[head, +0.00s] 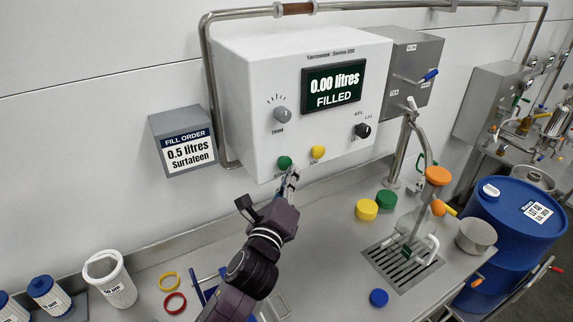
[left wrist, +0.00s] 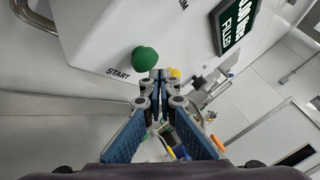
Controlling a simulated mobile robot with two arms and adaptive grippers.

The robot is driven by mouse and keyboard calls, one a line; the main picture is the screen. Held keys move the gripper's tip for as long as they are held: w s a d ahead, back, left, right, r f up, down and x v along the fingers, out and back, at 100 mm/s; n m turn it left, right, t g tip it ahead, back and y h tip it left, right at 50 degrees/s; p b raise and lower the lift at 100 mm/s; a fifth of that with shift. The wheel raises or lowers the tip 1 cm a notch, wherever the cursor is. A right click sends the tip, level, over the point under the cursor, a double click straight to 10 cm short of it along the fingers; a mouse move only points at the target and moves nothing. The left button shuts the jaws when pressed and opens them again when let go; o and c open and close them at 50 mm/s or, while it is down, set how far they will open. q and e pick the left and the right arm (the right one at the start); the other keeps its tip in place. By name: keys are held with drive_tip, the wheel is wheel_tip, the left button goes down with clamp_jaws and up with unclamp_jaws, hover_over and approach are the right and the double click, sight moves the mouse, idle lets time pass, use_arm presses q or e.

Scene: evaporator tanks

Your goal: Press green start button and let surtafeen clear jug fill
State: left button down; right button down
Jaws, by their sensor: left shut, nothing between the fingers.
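The green start button (head: 284,163) is on the lower edge of the white filling machine (head: 245,90); in the left wrist view the button (left wrist: 145,60) is above the label START. My left gripper (head: 292,172) is shut and empty, its tips close beside the button on its right. In the left wrist view the fingertips (left wrist: 158,75) are just right of and below the button; I cannot tell if they touch. The display (head: 334,86) reads 0.00 litres FILLED. A clear vessel, hard to make out, seems to stand on the drain grate (head: 383,259). My right gripper is out of view.
A yellow button (head: 318,152) sits right of the green one. A sign (head: 188,150) reads fill order 0.5 litres Surtafeen. Yellow (head: 367,209), green (head: 386,199) and blue (head: 379,298) caps lie on the counter. A blue drum (head: 495,250) stands right.

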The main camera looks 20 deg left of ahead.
use_arm(q)
drive_tip(key=shift+w+a, duration=0.25)
drive_tip(key=shift+w+a+p, duration=0.3)
drive_tip(key=shift+w+a, duration=0.05)
drive_tip(key=shift+a, duration=0.05)
idle(1.1)
drive_tip(key=shift+d, duration=0.1)
drive_tip(key=shift+s+d, duration=0.6)
drive_tip(key=shift+s, duration=0.1)
drive_tip(key=s+d, duration=0.3)
drive_tip(key=shift+s+d, duration=0.25)
drive_tip(key=shift+d, duration=0.05)
drive_tip(key=shift+f, duration=0.1)
idle(0.7)
